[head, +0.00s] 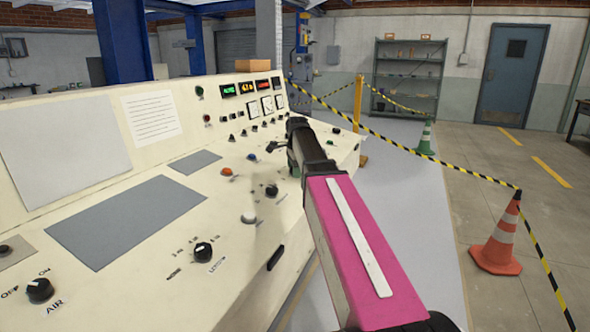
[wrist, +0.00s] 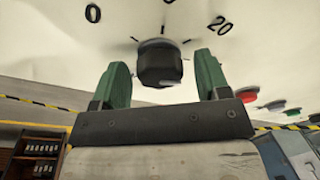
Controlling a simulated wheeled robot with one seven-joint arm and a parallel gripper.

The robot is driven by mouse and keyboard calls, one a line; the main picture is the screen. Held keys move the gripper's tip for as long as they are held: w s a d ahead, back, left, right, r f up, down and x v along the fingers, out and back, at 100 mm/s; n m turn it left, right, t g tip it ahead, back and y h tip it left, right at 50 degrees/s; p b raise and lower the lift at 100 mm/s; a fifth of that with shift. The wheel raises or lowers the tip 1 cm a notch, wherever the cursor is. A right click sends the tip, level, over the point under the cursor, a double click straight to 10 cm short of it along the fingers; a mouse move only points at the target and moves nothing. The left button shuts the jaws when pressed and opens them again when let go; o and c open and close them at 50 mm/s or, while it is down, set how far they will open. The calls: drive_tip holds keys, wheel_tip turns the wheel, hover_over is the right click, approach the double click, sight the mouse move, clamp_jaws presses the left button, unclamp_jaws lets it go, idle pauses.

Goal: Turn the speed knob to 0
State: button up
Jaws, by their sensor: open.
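A black knob (wrist: 160,64) on the cream panel shows in the wrist view. Small tick marks surround it, with a printed 0 (wrist: 92,13) at upper left and a printed 20 (wrist: 219,24) at upper right. Where the knob points is not clear. My gripper (wrist: 162,61) is open, with one green finger on each side of the knob. Gaps show between knob and fingers, and it holds nothing. In the head view my gripper (head: 294,168) is over the right part of the console; I cannot make out this knob there.
The sloping console (head: 130,275) also carries an AIR knob (head: 40,290), a selector knob (head: 203,252), a black knob (head: 272,190), a white button (head: 249,217) and an orange button (head: 227,172). Striped tape (head: 450,172) and a traffic cone (head: 498,240) stand right of it.

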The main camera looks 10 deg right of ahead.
drive_tip(key=c, duration=0.9)
